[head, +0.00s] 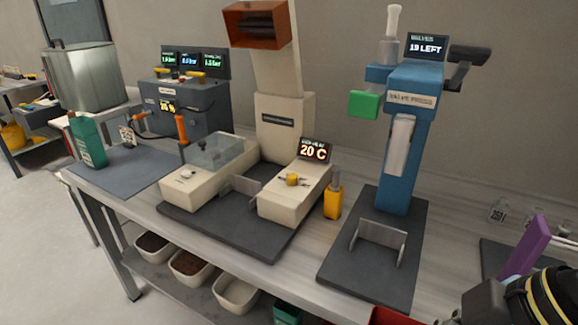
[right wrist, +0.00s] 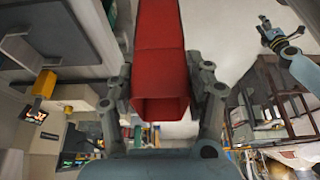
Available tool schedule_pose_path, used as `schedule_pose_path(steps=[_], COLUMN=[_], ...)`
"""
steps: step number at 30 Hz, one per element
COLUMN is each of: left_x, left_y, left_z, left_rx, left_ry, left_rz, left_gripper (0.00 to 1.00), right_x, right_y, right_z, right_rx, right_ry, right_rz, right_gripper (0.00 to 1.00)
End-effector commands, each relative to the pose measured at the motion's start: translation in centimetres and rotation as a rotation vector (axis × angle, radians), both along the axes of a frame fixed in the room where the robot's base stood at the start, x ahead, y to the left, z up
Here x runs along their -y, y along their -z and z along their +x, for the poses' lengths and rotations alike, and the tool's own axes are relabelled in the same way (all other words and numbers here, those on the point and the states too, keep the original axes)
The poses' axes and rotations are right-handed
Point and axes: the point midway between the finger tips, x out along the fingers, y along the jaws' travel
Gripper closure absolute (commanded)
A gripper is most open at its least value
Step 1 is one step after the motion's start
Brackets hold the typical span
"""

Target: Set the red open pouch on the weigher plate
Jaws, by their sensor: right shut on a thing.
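The red open pouch (right wrist: 160,60) is between the fingers of my right gripper (right wrist: 165,85) in the right wrist view, with its square open mouth showing. My right gripper is shut on it. In the head view only a red corner (head: 395,317) shows at the bottom edge, probably the same pouch, beside my right arm. My left gripper (right wrist: 279,36) appears small at the upper right of the right wrist view, apart from the pouch; its finger opening is unclear. I cannot tell for sure which surface is the weigher plate; a dark plate (head: 497,258) lies at the bench's right.
A blue dispenser (head: 397,150) stands on a dark base with a metal bracket (head: 379,243). A cream machine (head: 290,195) and a yellow bottle (head: 333,202) stand left of it. A purple upright piece (head: 526,247) is at right.

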Motion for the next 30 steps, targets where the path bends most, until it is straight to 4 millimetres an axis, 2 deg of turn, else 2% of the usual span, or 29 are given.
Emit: schedule_pose_path(steps=[3,14,20,25,27,30], left_x=[0.0,0.2,0.2,0.1,0.1,0.1], left_y=[0.7,4.2,7.6,11.5,12.6,13.3], left_z=[1.3,2.7,1.4,0.2,0.1,0.0], left_rx=[0.019,0.039,0.020,0.002,-0.001,-0.002], left_ry=[0.000,0.001,0.001,0.000,0.000,0.000], left_rz=[-0.001,-0.002,-0.002,-0.002,-0.002,-0.002], left_gripper=[0.60,0.60,0.60,0.60,0.60,0.60], right_x=[0.0,0.0,0.0,0.0,0.0,0.0], right_y=[0.8,4.5,7.9,11.9,13.1,13.7], right_z=[0.0,0.0,-0.1,-0.2,-0.3,-0.3], right_rx=[0.000,-0.004,-0.007,-0.014,-0.017,-0.018], right_ry=[0.000,0.000,0.000,0.000,0.000,0.000], right_rz=[0.000,0.000,0.000,0.000,0.000,0.000], right_gripper=[0.66,0.66,0.66,0.66,0.66,0.66])
